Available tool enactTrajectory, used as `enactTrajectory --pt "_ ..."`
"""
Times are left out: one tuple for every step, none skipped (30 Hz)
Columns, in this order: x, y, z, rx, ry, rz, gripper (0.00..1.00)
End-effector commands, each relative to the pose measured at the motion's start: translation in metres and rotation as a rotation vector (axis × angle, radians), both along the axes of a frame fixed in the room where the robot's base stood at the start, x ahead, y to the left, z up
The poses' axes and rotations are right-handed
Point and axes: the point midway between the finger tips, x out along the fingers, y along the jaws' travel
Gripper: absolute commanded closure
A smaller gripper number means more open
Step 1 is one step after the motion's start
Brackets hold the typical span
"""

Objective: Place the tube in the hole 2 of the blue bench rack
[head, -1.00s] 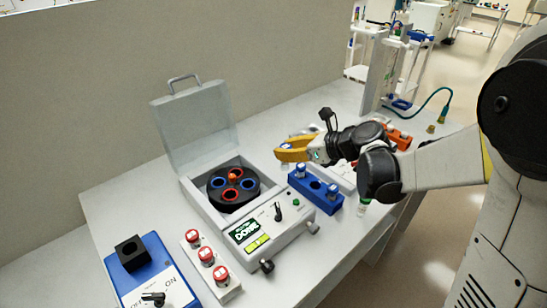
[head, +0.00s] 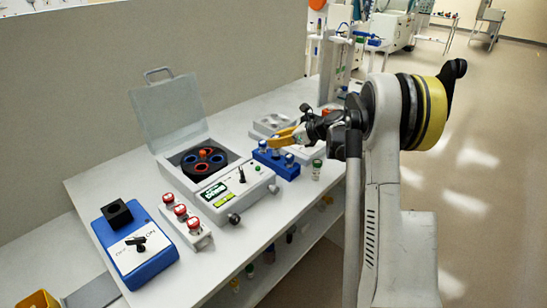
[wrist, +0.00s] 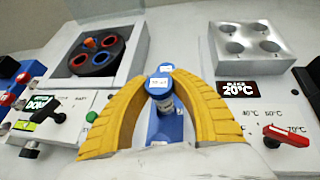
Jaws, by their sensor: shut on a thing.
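The blue bench rack (head: 290,172) stands on the bench to the right of the centrifuge. Three blue-and-white caps show in a row over it in the head view. My gripper (head: 273,143) has its yellow fingers over the rack. In the wrist view my gripper (wrist: 161,92) is shut on the tube (wrist: 164,104), which has a blue-and-white cap and looks upright. It appears to be at the middle of the row. Another cap (wrist: 166,68) shows just beyond it. The fingers hide the tube's lower end, so I cannot tell how deep it sits.
An open-lidded centrifuge (head: 205,160) stands to the left. A red-capped tube rack (head: 187,222) and a blue switch box (head: 135,250) are nearer. A green-capped vial (head: 317,168) stands by the bench edge. A heater block (wrist: 250,45) is at the right in the wrist view.

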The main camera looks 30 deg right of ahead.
Motion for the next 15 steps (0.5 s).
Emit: enactTrajectory --pt "0.000 0.000 -0.007 0.000 0.000 0.000 0.98" --pt "0.000 0.000 -0.011 0.000 0.000 0.000 0.98" --pt "0.000 0.000 -0.018 0.000 0.000 0.000 0.98" --pt "0.000 0.000 -0.023 0.000 0.000 0.000 0.98" --pt "0.000 0.000 -0.029 0.000 0.000 0.000 0.98" --pt "0.000 0.001 -0.037 0.000 0.000 0.000 0.98" --pt "0.000 0.000 -0.041 0.000 0.000 0.000 0.98" --pt "0.000 0.001 -0.045 0.000 0.000 0.000 0.98" --pt "0.000 0.001 -0.047 0.000 0.000 0.000 0.98" --pt "0.000 0.001 -0.048 0.000 0.000 0.000 0.98" --pt "0.000 0.001 -0.047 0.000 0.000 0.000 0.98" --pt "0.000 0.001 -0.046 0.000 0.000 0.000 0.98" --pt "0.000 0.001 -0.046 0.000 0.000 0.001 0.98" --pt "0.000 0.001 -0.046 0.000 0.000 0.001 0.98" --pt "0.000 0.001 -0.046 0.000 0.000 0.000 0.98"
